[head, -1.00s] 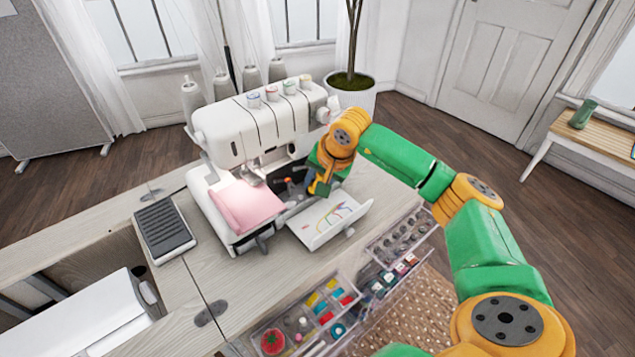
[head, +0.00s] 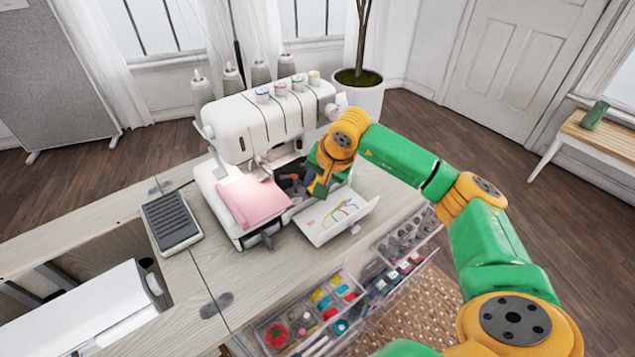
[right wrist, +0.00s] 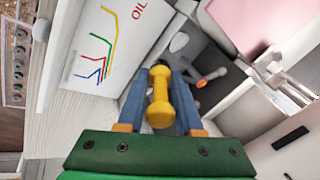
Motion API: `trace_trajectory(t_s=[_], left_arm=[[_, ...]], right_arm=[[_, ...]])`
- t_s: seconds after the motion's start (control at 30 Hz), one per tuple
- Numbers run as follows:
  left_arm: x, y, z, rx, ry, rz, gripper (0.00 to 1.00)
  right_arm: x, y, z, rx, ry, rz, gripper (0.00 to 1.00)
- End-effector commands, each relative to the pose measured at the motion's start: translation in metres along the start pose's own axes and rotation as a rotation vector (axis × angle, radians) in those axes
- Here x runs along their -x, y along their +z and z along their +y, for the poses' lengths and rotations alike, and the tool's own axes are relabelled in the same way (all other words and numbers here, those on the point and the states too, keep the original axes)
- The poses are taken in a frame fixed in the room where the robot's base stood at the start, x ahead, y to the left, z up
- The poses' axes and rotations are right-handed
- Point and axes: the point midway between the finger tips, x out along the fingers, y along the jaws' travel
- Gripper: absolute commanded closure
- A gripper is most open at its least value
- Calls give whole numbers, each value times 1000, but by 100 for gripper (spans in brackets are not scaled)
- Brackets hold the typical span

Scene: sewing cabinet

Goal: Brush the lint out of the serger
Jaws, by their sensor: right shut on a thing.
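The white serger (head: 262,125) stands on the cabinet top with its front cover (head: 345,212) folded down, showing a coloured threading diagram; the cover also shows in the right wrist view (right wrist: 115,45). My right gripper (head: 318,184) is at the opened looper area, above the cover's inner edge. In the right wrist view its blue fingers (right wrist: 160,98) are shut on a yellow, dumbbell-shaped handle (right wrist: 159,97). Any bristles are hidden, so I cannot tell whether it touches the serger. Beyond it lies the dark looper cavity (right wrist: 205,68) with an orange-tipped part. My left gripper is out of view.
Pink cloth (head: 250,199) lies on the serger's bed. A dark foot pedal (head: 171,222) sits to its left. Clear organizer drawers (head: 318,312) with sewing notions stick out at the cabinet's front. Thread cones (head: 232,82) stand behind the serger.

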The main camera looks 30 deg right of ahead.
Motion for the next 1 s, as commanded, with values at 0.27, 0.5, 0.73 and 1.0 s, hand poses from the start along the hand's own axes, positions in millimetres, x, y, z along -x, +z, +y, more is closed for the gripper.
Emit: trace_trajectory(t_s=[0.27,0.5,0.73,1.0], left_arm=[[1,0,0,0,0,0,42],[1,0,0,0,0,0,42],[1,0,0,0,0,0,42],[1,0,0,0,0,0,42]], right_arm=[[0,7,-4,1,-1,-1,100],[0,10,-6,0,0,-1,100],[0,12,-7,0,0,-1,100],[0,20,-11,0,0,0,100]])
